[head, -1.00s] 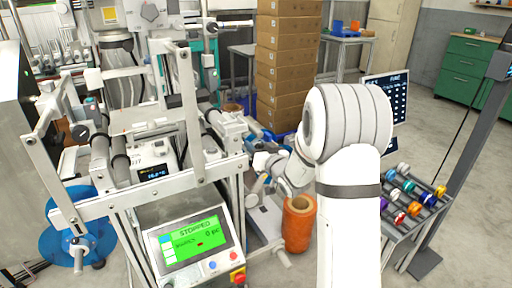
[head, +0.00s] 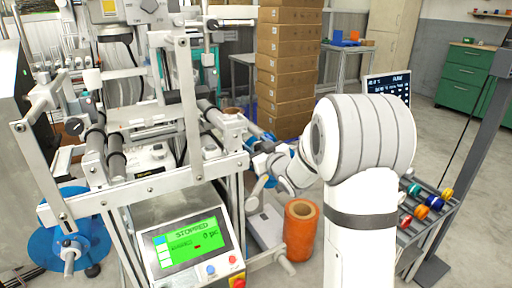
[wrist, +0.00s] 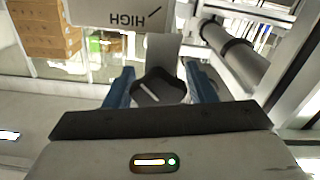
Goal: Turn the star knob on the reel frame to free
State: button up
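The reel frame (head: 165,190) is the pale metal frame with rollers on the left in the head view. My gripper (head: 262,162) is at its right end, small and partly hidden by my arm. In the wrist view my gripper's two blue fingers (wrist: 160,84) stand apart on either side of a dark knob (wrist: 158,92) with a white line, apparently the star knob. I cannot tell whether the fingers press on it. Above it is a grey plate (wrist: 118,14) marked HIGH, upside down. The knob cannot be made out in the head view.
A control panel (head: 189,243) reads STOPPED, below the frame. An orange roll (head: 300,232) stands on the floor right of it. Stacked boxes (head: 287,75) are behind. A rack (head: 424,216) with coloured spools is at right. A roller (wrist: 232,52) is close to my gripper's right.

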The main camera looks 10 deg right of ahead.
jog(key=shift+o, duration=1.1)
jog(key=p+v, duration=0.1)
jog(key=v, duration=0.6)
jog(key=shift+s+d, duration=0.15)
jog(key=shift+s, duration=0.2)
jog(key=shift+p, duration=0.35)
jog(key=w+m, duration=0.1)
jog(key=w, duration=0.1)
jog(key=w+a+m, duration=0.1)
jog(key=m, duration=0.1)
jog(key=w+m, duration=0.1)
jog(key=w, duration=0.1)
jog(key=shift+w+a+m, duration=0.3)
jog(key=shift+w+a, duration=0.1)
